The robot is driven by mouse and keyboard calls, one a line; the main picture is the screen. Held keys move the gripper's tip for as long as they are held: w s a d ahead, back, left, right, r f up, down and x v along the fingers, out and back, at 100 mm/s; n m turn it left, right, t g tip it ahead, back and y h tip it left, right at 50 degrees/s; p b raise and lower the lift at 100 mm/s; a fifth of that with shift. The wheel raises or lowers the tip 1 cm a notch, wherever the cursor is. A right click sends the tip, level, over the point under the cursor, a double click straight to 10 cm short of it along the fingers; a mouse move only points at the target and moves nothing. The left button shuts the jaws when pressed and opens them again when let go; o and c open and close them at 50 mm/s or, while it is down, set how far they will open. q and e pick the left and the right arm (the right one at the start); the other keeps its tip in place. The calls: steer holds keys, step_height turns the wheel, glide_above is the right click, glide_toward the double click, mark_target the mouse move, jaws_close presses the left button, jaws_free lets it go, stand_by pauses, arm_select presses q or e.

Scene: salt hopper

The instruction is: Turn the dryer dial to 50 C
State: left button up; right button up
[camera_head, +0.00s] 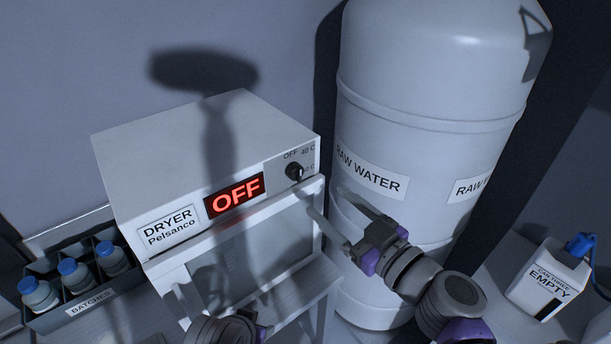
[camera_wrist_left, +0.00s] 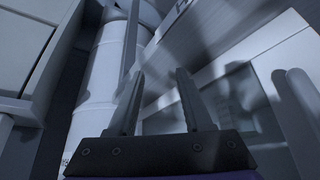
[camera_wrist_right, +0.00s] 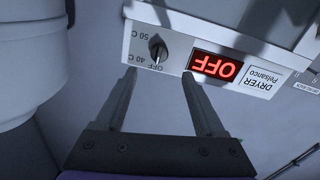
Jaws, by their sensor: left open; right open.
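The dryer (camera_head: 205,160) is a white box with a red display (camera_head: 234,195) reading OFF. Its dark dial (camera_head: 294,172) is at the right end of the front face. In the right wrist view the dial (camera_wrist_right: 157,51) appears upside down, with OFF, 40 C and 50 C printed around it. Its pointer seems to be on the OFF side. My right gripper (camera_head: 324,199) is open and empty, in front of and below the dial, its fingers apart from it. My left gripper (camera_wrist_left: 160,73) is open and empty, low in front of the dryer's stand.
A large white RAW WATER tank (camera_head: 430,110) stands right of the dryer, close behind my right gripper. A BATCHES crate (camera_head: 92,297) with blue-capped bottles is at left. A white EMPTY canister (camera_head: 545,280) with a blue cap is at right.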

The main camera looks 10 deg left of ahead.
mark_target(300, 177)
steer(key=x, duration=0.9)
steer(key=shift+w, duration=0.1)
steer(key=shift+c, duration=0.3)
jaws_close()
